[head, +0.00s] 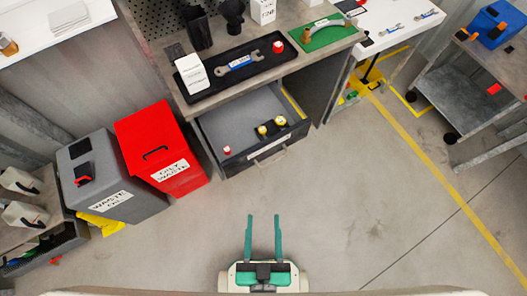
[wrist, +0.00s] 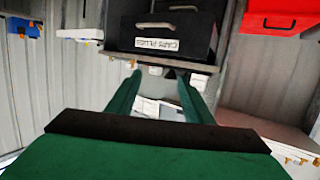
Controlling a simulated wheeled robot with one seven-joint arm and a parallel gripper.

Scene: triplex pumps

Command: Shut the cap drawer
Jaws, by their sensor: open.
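The cap drawer (head: 238,164) is pulled out from under the grey workbench in the head view. Its dark front carries a bar handle (head: 270,153) and a white label. Inside lie a small red-and-white cap (head: 227,150) and a few yellow-and-black pieces (head: 271,128). In the wrist view the drawer front (wrist: 125,32) shows at the top, with a label that seems to read "CAPS PLUGS". My gripper (head: 263,216) has two green fingers apart and empty. It is below the drawer front in the head view and not touching it. Its fingers also show in the wrist view (wrist: 159,75).
A red oily waste bin (head: 150,140) and a grey waste oil bin (head: 105,170) stand left of the drawer. A black tray (head: 260,70) with a wrench lies on the workbench (head: 215,107). The floor (head: 370,220) is clear to the right.

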